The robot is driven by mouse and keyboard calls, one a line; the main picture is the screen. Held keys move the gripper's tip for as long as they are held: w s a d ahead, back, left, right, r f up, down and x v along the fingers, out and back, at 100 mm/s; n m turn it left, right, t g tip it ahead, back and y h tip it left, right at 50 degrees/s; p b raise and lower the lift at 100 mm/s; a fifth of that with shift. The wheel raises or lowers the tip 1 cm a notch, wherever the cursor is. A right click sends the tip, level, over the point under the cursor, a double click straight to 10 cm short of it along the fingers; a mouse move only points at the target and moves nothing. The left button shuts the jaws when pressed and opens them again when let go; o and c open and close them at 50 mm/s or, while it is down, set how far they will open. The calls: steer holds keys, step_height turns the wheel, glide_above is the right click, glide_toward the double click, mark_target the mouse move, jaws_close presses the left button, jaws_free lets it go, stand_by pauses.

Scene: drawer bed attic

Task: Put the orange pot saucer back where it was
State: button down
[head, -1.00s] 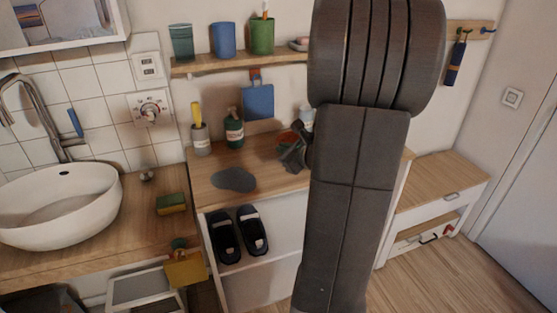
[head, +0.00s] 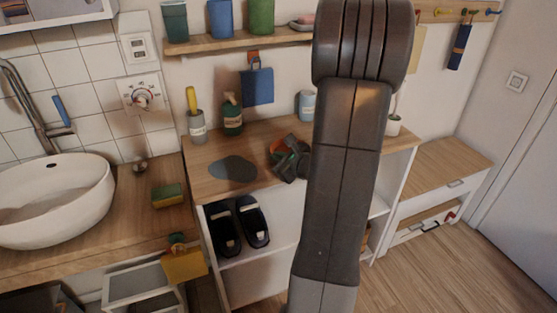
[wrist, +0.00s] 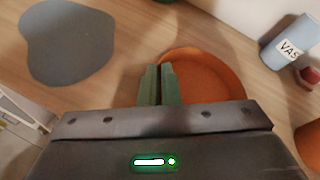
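The orange pot saucer (wrist: 212,75) is a shallow round dish beside the fingers in the wrist view. In the head view only a bit of the saucer (head: 281,145) shows behind my gripper (head: 291,165). My gripper (wrist: 159,85) has its two green fingers close together at the saucer's left rim, with a thin gap between them; it looks shut on that rim. The saucer is over the wooden cabinet top (head: 205,147); whether it touches the wood I cannot tell. A flat grey patch (head: 233,168) lies on the top to the left; it also shows in the wrist view (wrist: 68,45).
A light blue vase (head: 306,105) stands behind; its label shows in the wrist view (wrist: 288,48). An orange object (wrist: 309,135) is at the wrist view's right edge. A green bottle (head: 232,117) and grey cup (head: 197,127) stand at the back left. My arm hides part of the cabinet.

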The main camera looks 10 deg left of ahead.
steer(key=shift+f, duration=0.2)
steer(key=c, duration=1.6)
jaws_free()
steer(key=shift+r, duration=0.1)
steer(key=shift+c, duration=0.2)
steer(key=shift+r, duration=0.2)
steer(key=v, duration=1.2)
steer(key=shift+p, duration=0.45)
steer(key=shift+d+f, duration=0.1)
steer(key=shift+f, duration=0.05)
